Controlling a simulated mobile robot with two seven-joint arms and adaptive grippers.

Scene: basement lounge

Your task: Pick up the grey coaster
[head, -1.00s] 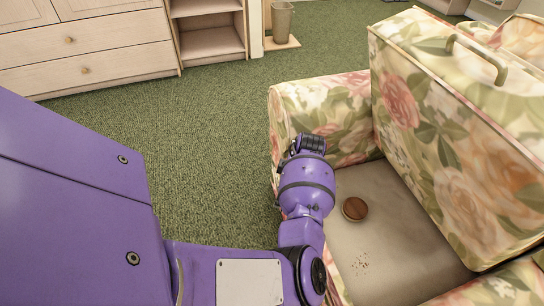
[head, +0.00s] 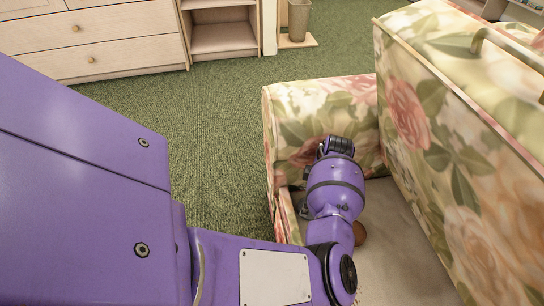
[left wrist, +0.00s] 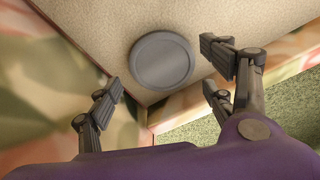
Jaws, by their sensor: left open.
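The grey coaster (left wrist: 161,60) is a round dark grey disc with a raised rim. It lies flat on the beige sofa seat (left wrist: 85,22), near a corner of it, in the left wrist view. My left gripper (left wrist: 165,82) is open and empty, its fingers on either side below the coaster in that picture. I cannot tell its exact height above the seat. In the head view my left arm reaches over the sofa seat (head: 400,270); the coaster cannot be seen there. My right gripper is not in view.
A brown round object (head: 360,233) on the seat is mostly hidden by my arm. The floral sofa arm (head: 320,110) and tall floral backrest (head: 450,130) border the seat. Green carpet (head: 200,150) is open to the left. A drawer unit (head: 90,45) and a bin (head: 298,20) stand behind.

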